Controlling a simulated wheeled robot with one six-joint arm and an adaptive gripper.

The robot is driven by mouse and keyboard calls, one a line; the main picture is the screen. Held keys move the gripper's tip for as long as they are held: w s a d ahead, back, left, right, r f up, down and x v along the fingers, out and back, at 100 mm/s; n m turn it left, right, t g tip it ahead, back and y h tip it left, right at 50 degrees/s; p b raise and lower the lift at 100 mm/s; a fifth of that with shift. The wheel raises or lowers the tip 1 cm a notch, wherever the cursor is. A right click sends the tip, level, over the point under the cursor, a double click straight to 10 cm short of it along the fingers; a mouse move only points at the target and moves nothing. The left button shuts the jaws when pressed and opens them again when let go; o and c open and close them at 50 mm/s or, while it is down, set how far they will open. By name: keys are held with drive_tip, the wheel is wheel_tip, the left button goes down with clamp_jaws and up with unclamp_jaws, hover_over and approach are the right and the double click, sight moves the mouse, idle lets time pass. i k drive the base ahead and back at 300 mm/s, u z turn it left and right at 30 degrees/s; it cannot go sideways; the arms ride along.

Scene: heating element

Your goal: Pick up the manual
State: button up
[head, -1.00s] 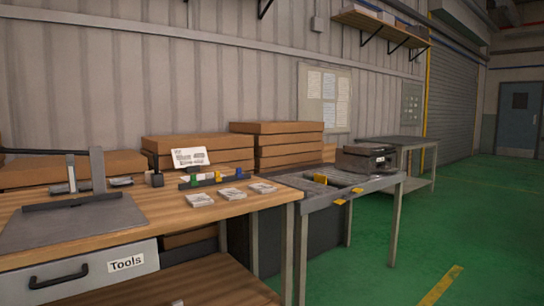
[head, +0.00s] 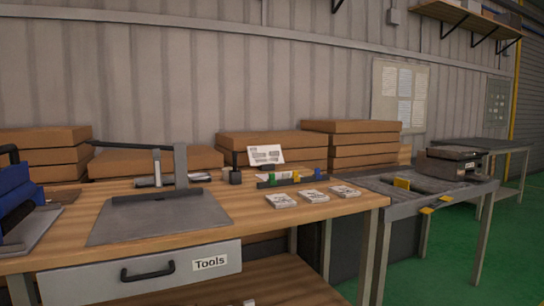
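Several small white printed booklets or leaflets lie flat in a row near the right end of the wooden workbench (head: 352,204). The left one (head: 281,201), the middle one (head: 314,196) and the right one (head: 344,191) look alike, and their print is too small to read. I cannot tell whether one of them is the manual. A white printed card (head: 266,155) stands tilted behind them. My gripper is not in view.
A grey plate with an upright frame (head: 160,215) sits mid-bench, with a blue device (head: 18,205) at left. A drawer marked Tools (head: 140,272) is below. A grey conveyor table (head: 395,192) adjoins at right. Stacked cardboard boxes (head: 350,140) stand behind. Green floor (head: 455,250) is open at right.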

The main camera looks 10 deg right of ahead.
sight(278, 201)
drive_tip(key=z, duration=0.6)
drive_tip(key=i, duration=1.8)
drive_tip(key=u, duration=0.6)
drive_tip(key=k, duration=0.4)
drive_tip(key=z, duration=0.8)
drive_tip(key=i, duration=0.5)
drive_tip(key=u, duration=0.9)
